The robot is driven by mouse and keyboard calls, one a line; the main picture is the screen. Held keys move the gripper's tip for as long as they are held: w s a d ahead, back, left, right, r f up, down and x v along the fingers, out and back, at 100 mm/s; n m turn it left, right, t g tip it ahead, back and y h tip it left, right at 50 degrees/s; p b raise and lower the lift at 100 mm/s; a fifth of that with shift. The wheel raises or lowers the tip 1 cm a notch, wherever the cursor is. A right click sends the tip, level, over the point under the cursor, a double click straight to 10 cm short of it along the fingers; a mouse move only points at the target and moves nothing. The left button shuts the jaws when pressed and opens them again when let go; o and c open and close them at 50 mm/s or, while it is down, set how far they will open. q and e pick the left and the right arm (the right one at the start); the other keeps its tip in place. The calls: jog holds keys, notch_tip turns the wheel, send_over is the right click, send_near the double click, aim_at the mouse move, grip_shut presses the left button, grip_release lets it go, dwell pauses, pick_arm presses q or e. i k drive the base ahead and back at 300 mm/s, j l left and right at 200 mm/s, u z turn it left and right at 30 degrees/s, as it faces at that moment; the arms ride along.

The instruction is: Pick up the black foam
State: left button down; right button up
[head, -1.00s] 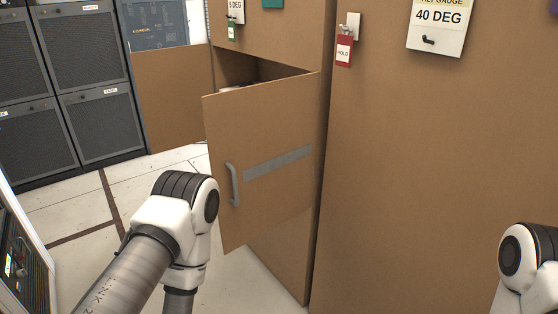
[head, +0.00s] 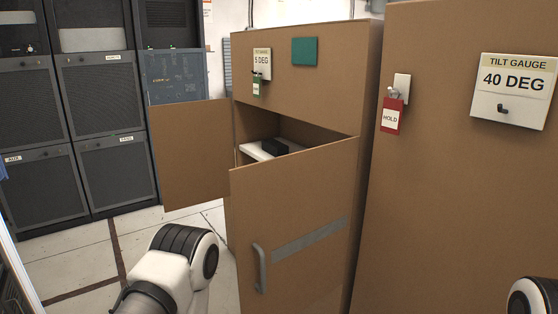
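A small black block (head: 274,147), which looks like the black foam, rests on a white shelf or tray (head: 252,151) inside the brown cabinet (head: 300,100). The cabinet stands open, with one door panel (head: 196,155) swung out to the left and another (head: 300,225) with a grey handle (head: 261,268) angled across the front. This front panel hides the lower part of the compartment. My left arm shows at the bottom, left of the handle, and a piece of my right arm shows at the bottom right corner. Neither gripper is in view.
A second brown cabinet (head: 450,200) stands close on the right, with a red HOLD tag (head: 392,115) and a 40 DEG tilt gauge (head: 513,90). A 5 DEG gauge (head: 262,64) hangs on the open cabinet. Dark racks (head: 75,120) line the back left. Pale floor (head: 150,225) is clear at left.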

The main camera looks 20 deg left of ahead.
aim_at(277, 148)
jog(key=i+j+u, duration=0.15)
jog(key=i+j, duration=0.55)
